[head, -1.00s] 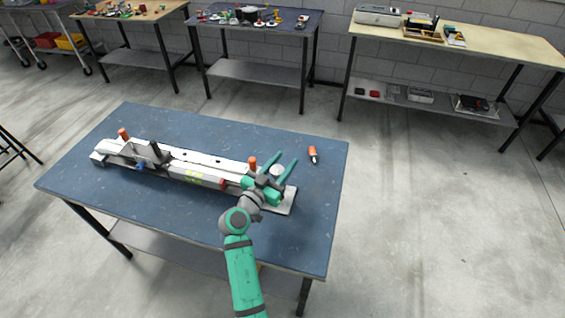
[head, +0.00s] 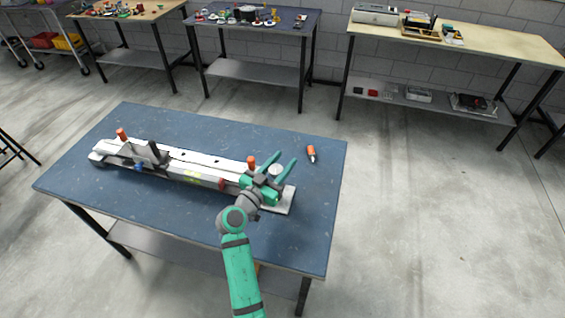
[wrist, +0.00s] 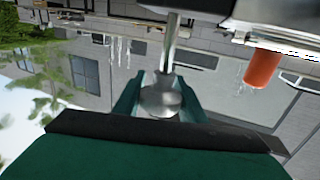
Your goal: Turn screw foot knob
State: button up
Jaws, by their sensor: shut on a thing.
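The screw foot knob (wrist: 160,97) is a grey metal round piece on a shiny rod in the wrist view. The rod joins a dark block at the top of that picture. My gripper (wrist: 158,92) has one green finger on each side of the knob and is shut on it. In the head view my gripper (head: 282,160) is at the right end of a long white rail fixture (head: 200,162) on the blue table. A pale round disc (head: 276,170) shows between the fingers there. The finger contact is partly hidden.
The table's front area is bare. Other workbenches stand along the back wall.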

dwell(0.4)
jog(key=o, duration=1)
jog(key=shift+w, duration=0.15)
jog(key=shift+d, duration=0.1)
jog(key=shift+d, duration=0.1)
send_near(272, 175)
jog(key=x, duration=0.5)
jog(key=shift+w+d, duration=0.15)
jog(key=shift+d, duration=0.1)
